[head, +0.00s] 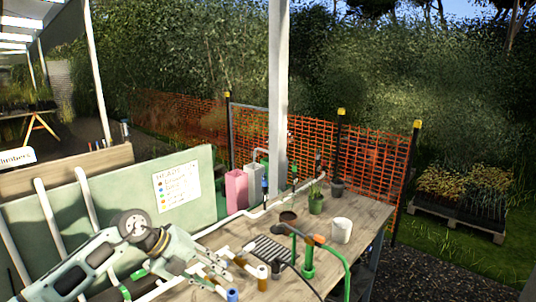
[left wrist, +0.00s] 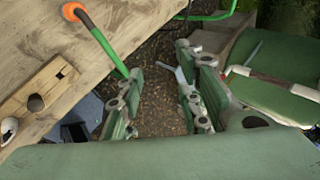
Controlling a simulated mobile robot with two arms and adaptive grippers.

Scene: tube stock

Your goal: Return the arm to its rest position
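My left arm enters the head view from the lower left. Its gripper (head: 205,268) is low over the near left part of the wooden table (head: 352,215), partly overlapping things behind it. In the left wrist view, the two fingers of my left gripper (left wrist: 160,98) stand well apart. The table (left wrist: 135,30) also shows at upper left there, beside the fingers. My right gripper is in neither view.
A white cup (head: 341,231), a potted plant (head: 316,203) and a green tool (head: 308,258) stand on the table. A pink container (head: 236,189) is at the back. In the wrist view, a green orange-tipped rod (left wrist: 102,42) lies near the left finger.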

